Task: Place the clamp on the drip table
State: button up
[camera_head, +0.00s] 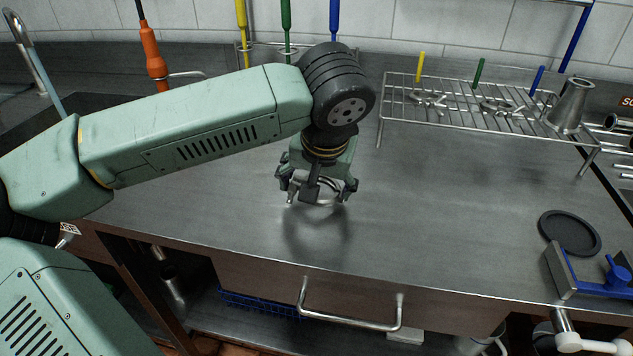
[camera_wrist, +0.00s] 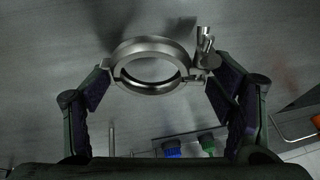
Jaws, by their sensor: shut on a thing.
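A silver ring clamp (camera_wrist: 150,43) with a bolt at its right side is between the finger pads of my gripper (camera_wrist: 158,90) in the wrist view. The pads press on its two opposite sides. In the head view my gripper (camera_head: 318,190) points down and holds the clamp (camera_head: 333,186) a little above the bare steel counter. The fingers partly hide the clamp there. A wire rack on legs (camera_head: 455,119), which looks like the drip table, stands at the back right, apart from my gripper. Small metal parts lie on it, too small to tell clearly.
A metal conical piece (camera_head: 570,104) stands at the rack's right end. Yellow, green and blue handles rise behind it. A black disc (camera_head: 569,232) and a blue-topped fixture (camera_head: 605,281) are at the right. An orange-handled tool (camera_head: 152,55) is at the back left. The middle counter is clear.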

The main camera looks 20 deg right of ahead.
jog(key=shift+f, duration=0.45)
jog(key=shift+f, duration=0.2)
jog(key=o, duration=1.2)
jog(key=shift+o, duration=0.2)
jog(key=shift+r, duration=0.1)
jog(key=shift+r, duration=0.25)
jog(key=b+v, duration=0.1)
jog(key=v, duration=1)
jog(key=shift+r, duration=0.35)
jog(key=shift+s, duration=0.2)
